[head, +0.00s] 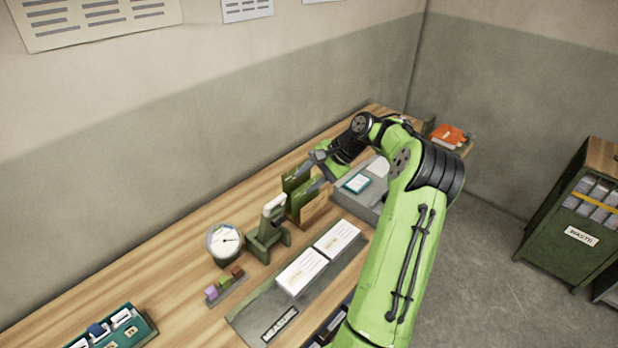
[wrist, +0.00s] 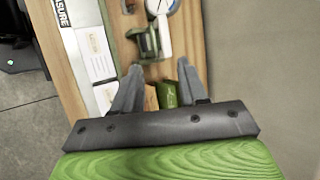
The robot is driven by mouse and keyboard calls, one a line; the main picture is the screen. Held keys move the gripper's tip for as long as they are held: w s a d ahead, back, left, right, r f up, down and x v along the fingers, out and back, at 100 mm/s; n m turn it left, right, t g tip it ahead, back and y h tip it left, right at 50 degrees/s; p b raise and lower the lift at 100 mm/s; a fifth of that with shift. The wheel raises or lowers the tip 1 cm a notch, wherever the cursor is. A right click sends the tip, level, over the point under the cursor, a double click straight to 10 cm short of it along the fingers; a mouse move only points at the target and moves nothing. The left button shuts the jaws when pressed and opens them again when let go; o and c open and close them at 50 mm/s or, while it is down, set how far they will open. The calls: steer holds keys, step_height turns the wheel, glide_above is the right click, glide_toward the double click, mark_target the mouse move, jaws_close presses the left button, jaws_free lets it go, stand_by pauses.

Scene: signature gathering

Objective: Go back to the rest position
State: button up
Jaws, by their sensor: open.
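My gripper (wrist: 157,88) is open in the wrist view, its two grey fingers apart above the wooden desk (wrist: 209,40). Part of a green upright holder (wrist: 168,95) and a brown piece (wrist: 150,98) show between and below the fingers. In the head view my green arm reaches over the desk, and the gripper (head: 318,170) is by the top of the green and brown holder (head: 297,182). I see nothing held between the fingers. The lower part of the holder is partly hidden by my gripper in the wrist view.
A green stamp-like stand (head: 267,235), a round dial (head: 224,240) and small coloured blocks (head: 224,286) stand left of the holder. White cards lie on a grey measuring board (head: 257,318). A grey device (head: 365,200) is right. The wall runs behind the desk.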

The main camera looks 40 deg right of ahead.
steer(key=s+a+r+n+g+h+b, duration=0.1)
steer(key=a+r+n+g+h, duration=0.2)
steer(key=a, duration=0.8)
steer(key=s+a+r+n+h+b, duration=0.15)
steer(key=a+r+n, duration=0.3)
steer(key=a, duration=0.75)
steer(key=s+a+f+n+t+b, duration=0.1)
steer(key=s+a+n, duration=0.3)
steer(key=s, duration=0.5)
steer(key=s+a+f+n+t+b, duration=0.1)
steer(key=s+a+n, duration=0.3)
steer(key=s, duration=0.6)
steer(key=shift+a+n+b, duration=0.2)
steer(key=shift+n+b, duration=0.15)
steer(key=shift+h, duration=0.25)
